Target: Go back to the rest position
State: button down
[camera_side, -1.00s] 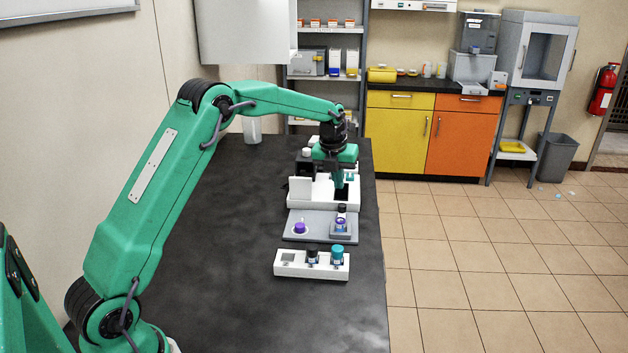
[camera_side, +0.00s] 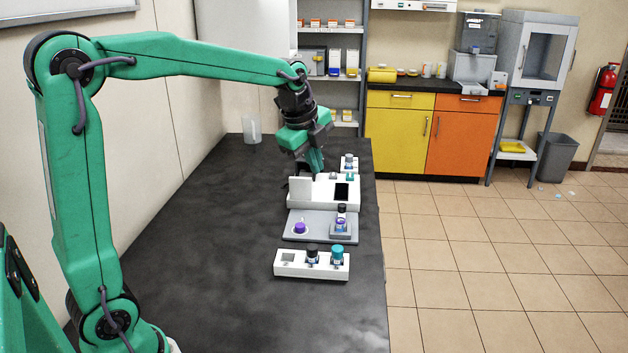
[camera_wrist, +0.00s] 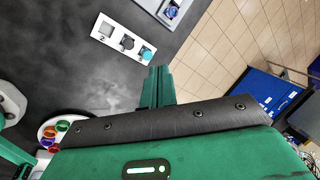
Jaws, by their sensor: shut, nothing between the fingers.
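My gripper (camera_side: 316,168) hangs in the side view above the left part of the white device (camera_side: 312,195); it is shut and empty. The white device has a dark slot on top. In front of it lies a grey plate (camera_side: 318,232) with a purple-capped item (camera_side: 300,228) and a black-capped vial (camera_side: 341,212). Nearest is a white rack (camera_side: 290,270) with a black-capped bottle (camera_side: 312,254) and a teal-capped bottle (camera_side: 337,252). The rack also shows in the wrist view (camera_wrist: 103,28).
The left and front of the dark bench (camera_side: 230,240) are clear. A clear beaker (camera_side: 252,128) stands at the back left. A white round tray (camera_wrist: 85,116) with several coloured pieces shows in the wrist view. A wall runs along the left.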

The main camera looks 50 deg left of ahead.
jog(key=s+d+f+n, duration=0.1)
jog(key=s+d+n, duration=0.2)
jog(key=s+n, duration=0.5)
jog(key=s+d+f+n+t, duration=0.1)
jog(key=s+d+n, duration=0.2)
jog(key=s+n, duration=0.6)
jog(key=s, duration=0.5)
jog(key=shift+s+t, duration=0.3)
jog(key=shift+s, duration=0.1)
